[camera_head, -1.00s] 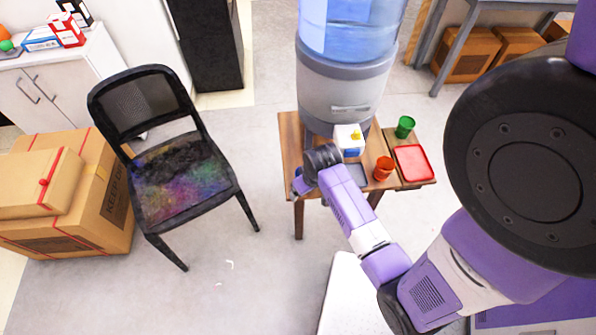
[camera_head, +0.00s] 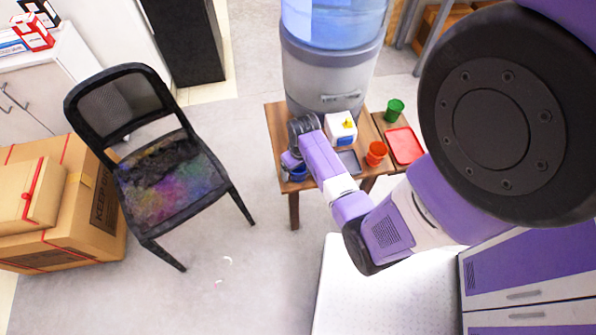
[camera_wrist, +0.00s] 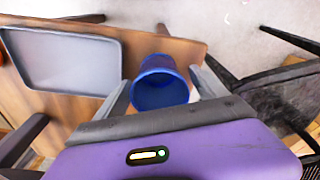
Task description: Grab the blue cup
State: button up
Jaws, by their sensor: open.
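The blue cup (camera_wrist: 160,84) stands on the wooden table (camera_wrist: 190,48) near its edge in the wrist view. My gripper (camera_wrist: 161,85) is open, with one finger on each side of the cup; I cannot tell whether either finger touches it. In the head view my gripper (camera_head: 292,162) is at the left end of the table, and the blue cup (camera_head: 298,174) shows only in part beneath it, mostly hidden by my arm.
A grey tray (camera_wrist: 62,62), an orange cup (camera_head: 376,153), a green cup (camera_head: 394,110), a red tray (camera_head: 404,146) and a white box (camera_head: 341,128) are on the tables. A water dispenser (camera_head: 325,75) stands behind. A black chair (camera_head: 165,170) is left of the table.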

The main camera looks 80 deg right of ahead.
jog(key=shift+f, duration=0.55)
jog(key=c, duration=1.4)
jog(key=shift+r, duration=0.1)
